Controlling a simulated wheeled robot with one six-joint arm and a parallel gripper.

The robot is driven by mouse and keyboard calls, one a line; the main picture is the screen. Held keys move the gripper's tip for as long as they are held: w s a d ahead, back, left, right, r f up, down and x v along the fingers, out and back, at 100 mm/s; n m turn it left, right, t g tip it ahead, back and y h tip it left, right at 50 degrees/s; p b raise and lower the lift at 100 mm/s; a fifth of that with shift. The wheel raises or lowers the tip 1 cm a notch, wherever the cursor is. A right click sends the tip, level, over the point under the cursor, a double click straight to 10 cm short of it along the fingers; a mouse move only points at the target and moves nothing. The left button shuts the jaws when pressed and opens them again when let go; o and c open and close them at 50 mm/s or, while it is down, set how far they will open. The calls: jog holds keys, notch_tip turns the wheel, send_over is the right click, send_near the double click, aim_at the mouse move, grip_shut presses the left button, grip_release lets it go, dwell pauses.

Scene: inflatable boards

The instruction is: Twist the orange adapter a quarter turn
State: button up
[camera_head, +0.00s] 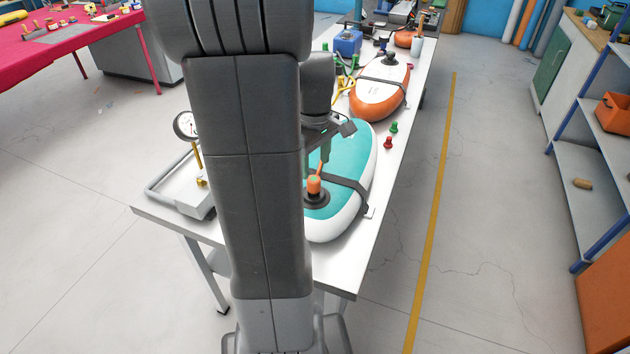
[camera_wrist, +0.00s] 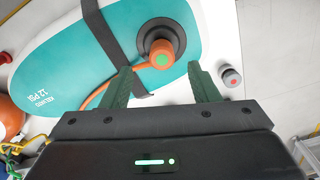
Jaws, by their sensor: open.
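The orange adapter (camera_wrist: 162,52) sits upright in the dark round valve of the teal and white inflatable board (camera_wrist: 60,60). An orange hose runs from it toward the lower left in the wrist view. The adapter (camera_head: 314,184) also shows in the head view, near the front end of the board (camera_head: 352,152). My gripper (camera_wrist: 160,82) is open and empty, its green fingers on either side of the hose and adapter area, pointing at the adapter. I cannot tell whether a finger touches it. My arm hides part of the board in the head view.
A black strap (camera_wrist: 107,40) crosses the board beside the valve. A small grey cap with a red top (camera_wrist: 231,77) stands right of the board. An orange and white board (camera_head: 380,88) lies farther back on the white table. A pressure gauge (camera_head: 186,125) stands at left.

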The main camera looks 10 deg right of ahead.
aim_at(314, 179)
notch_tip(314, 179, down, 7)
jog(key=shift+a+r, duration=0.1)
jog(key=shift+a, duration=0.05)
jog(key=c, duration=1)
jog(key=n, duration=0.4)
jog(key=shift+n, duration=0.5)
jog(key=n, duration=0.2)
jog(key=shift+n, duration=1.5)
jog(key=shift+s, duration=0.1)
